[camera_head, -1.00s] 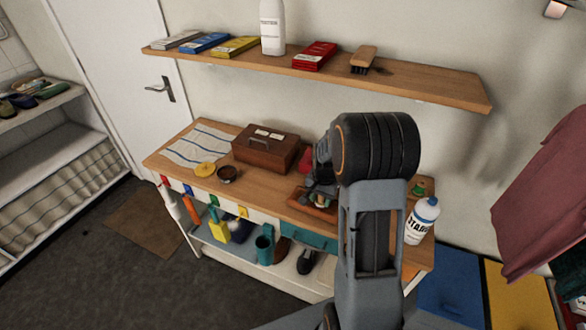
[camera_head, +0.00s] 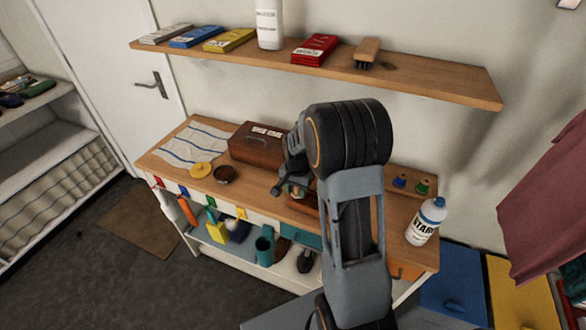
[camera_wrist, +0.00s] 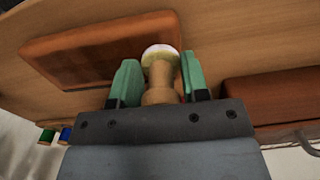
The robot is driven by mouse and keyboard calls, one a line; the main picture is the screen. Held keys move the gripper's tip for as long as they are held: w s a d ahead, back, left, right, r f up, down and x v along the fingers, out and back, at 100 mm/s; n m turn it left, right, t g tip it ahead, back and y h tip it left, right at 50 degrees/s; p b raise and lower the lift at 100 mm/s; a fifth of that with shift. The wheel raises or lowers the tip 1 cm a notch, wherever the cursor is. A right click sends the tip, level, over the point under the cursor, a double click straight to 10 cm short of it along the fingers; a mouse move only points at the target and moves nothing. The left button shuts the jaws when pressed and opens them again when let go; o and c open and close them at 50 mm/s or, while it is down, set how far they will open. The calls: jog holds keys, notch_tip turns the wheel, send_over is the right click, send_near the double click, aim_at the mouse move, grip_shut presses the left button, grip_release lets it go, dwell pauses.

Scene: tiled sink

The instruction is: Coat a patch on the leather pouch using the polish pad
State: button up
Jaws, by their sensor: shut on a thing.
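My gripper (camera_wrist: 160,82) is shut on the polish pad (camera_wrist: 160,69), which has a turned wooden handle and a round pale head. The green fingers stand either side of the handle. The leather pouch (camera_wrist: 85,52) is a flat reddish-brown piece lying on the wooden bench top. In the wrist view the pad's head overlaps the pouch's edge nearest the brown box; I cannot tell whether they touch. In the head view the pouch (camera_head: 303,206) is mostly hidden behind my arm, and my gripper (camera_head: 288,190) is at its left end.
The brown box (camera_head: 256,144) with a handle stands behind and left of my gripper. An open dark tin (camera_head: 225,175), a yellow disc (camera_head: 200,170) and a striped cloth (camera_head: 197,143) lie farther left. A white bottle (camera_head: 425,222) stands at the right end. A shelf (camera_head: 430,82) hangs above.

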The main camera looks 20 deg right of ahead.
notch_tip(320, 180, up, 4)
jog(key=shift+s+f+p, duration=0.1)
jog(key=shift+f+p, duration=0.15)
jog(key=shift+p, duration=0.8)
jog(key=shift+r+p, duration=0.5)
jog(key=shift+r, duration=0.15)
jog(key=shift+r+p, duration=1.1)
jog(key=shift+r, duration=0.6)
jog(key=shift+a+f, duration=0.1)
jog(key=shift+f, duration=0.05)
